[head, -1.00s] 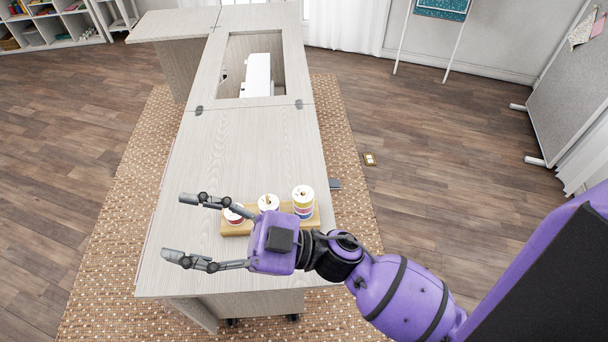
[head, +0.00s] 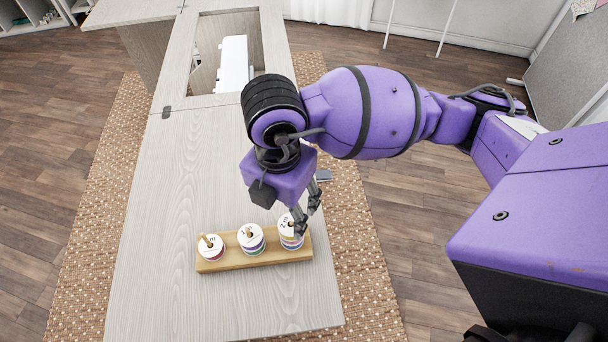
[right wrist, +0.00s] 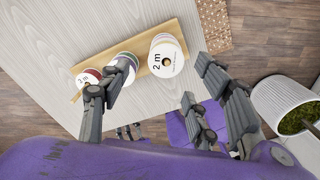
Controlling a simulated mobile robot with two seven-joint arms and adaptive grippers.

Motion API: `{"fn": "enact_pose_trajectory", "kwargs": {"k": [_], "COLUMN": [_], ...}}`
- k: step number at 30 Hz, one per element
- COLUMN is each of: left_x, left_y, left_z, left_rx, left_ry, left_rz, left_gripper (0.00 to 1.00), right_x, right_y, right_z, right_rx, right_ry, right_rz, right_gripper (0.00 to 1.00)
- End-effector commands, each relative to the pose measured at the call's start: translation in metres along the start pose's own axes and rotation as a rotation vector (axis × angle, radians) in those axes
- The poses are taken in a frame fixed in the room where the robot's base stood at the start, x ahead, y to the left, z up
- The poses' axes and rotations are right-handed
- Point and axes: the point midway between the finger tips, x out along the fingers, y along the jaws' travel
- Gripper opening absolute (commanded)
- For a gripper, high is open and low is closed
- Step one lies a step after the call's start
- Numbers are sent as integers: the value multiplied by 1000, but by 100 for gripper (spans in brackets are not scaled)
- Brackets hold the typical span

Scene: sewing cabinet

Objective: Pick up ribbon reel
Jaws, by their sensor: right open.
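Ribbon reels stand on pegs in a wooden holder (head: 240,262) on the cabinet top. The left reel (head: 210,247) is low with a reddish side. The middle one (head: 251,240) shows green and purple. The right stack (head: 290,239) is tallest, with a white top. My right gripper (head: 307,216) points down at the right stack, with its fingers close to the stack's right side. In the right wrist view my right gripper (right wrist: 160,78) is open, its fingers spread around the near side of the white-topped stack (right wrist: 166,58). I cannot tell whether they touch it.
The pale wood cabinet top (head: 170,210) is bare left of and behind the holder. A white machine (head: 233,65) sits in the cabinet's opening at the back. A white planter (right wrist: 285,105) shows in the wrist view.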

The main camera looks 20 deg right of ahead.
Motion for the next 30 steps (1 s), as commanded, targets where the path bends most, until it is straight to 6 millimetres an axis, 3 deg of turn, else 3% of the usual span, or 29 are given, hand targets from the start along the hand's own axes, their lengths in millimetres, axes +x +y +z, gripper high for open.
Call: {"fn": "enact_pose_trajectory", "kwargs": {"k": [12, 21, 30], "left_x": [2, 2, 2], "left_y": [0, 2, 2], "left_z": [2, 0, -1], "left_rx": [2, -1, -1], "left_ry": [-3, 1, 3], "left_rz": [1, 2, 2], "left_gripper": [40, 40, 40], "right_x": [54, 58, 58], "right_y": [-5, -4, -5], "right_z": [-1, -1, -1], "right_rx": [-1, -2, -2], "right_ry": [1, 1, 2], "right_rz": [0, 3, 3], "right_gripper": [57, 56, 16]}}
